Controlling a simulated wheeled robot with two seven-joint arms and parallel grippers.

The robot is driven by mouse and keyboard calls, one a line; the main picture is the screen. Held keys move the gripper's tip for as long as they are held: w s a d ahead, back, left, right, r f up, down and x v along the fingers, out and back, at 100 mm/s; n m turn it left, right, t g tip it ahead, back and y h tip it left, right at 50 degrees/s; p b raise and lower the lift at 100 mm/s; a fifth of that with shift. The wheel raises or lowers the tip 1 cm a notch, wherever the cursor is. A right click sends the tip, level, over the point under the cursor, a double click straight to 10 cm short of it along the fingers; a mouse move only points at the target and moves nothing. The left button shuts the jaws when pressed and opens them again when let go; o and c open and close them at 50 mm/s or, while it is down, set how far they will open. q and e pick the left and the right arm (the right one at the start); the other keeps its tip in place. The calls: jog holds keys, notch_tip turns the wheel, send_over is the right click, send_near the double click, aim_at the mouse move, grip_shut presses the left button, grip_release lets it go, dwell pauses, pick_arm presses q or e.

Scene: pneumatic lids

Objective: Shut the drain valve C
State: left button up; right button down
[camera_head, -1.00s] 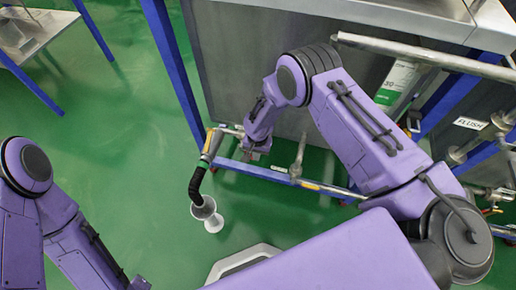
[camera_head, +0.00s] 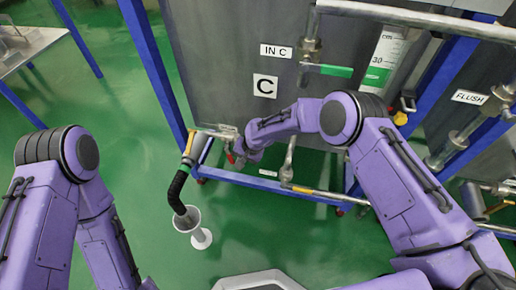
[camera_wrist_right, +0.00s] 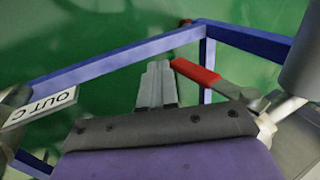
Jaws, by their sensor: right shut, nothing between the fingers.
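The drain valve C shows its red lever handle (camera_head: 230,157) low at the front left corner of tank C (camera_head: 265,86). In the right wrist view the red lever (camera_wrist_right: 195,73) runs from a metal fitting at the right toward the upper left. My right gripper (camera_wrist_right: 157,70) is shut and empty, just left of the lever, with a small gap in the picture; I cannot tell the depth. In the head view this gripper (camera_head: 242,158) is small and partly hidden by its own wrist, close to the lever. My left arm is at the left; its gripper is out of frame.
A black hose (camera_head: 177,187) hangs from the outlet pipe over a white funnel (camera_head: 188,219). The OUT C label (camera_wrist_right: 45,106) shows in the wrist view. Blue frame bars (camera_head: 270,182) run below the valve. A table (camera_head: 30,45) stands at the far left.

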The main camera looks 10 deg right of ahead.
pick_arm(q)
jog(key=shift+f, duration=0.3)
pick_arm(e)
jog(key=shift+w+a+f, duration=0.1)
jog(key=shift+a+f, duration=0.05)
jog(key=shift+a, duration=0.25)
pick_arm(q)
jog(key=shift+s, duration=0.1)
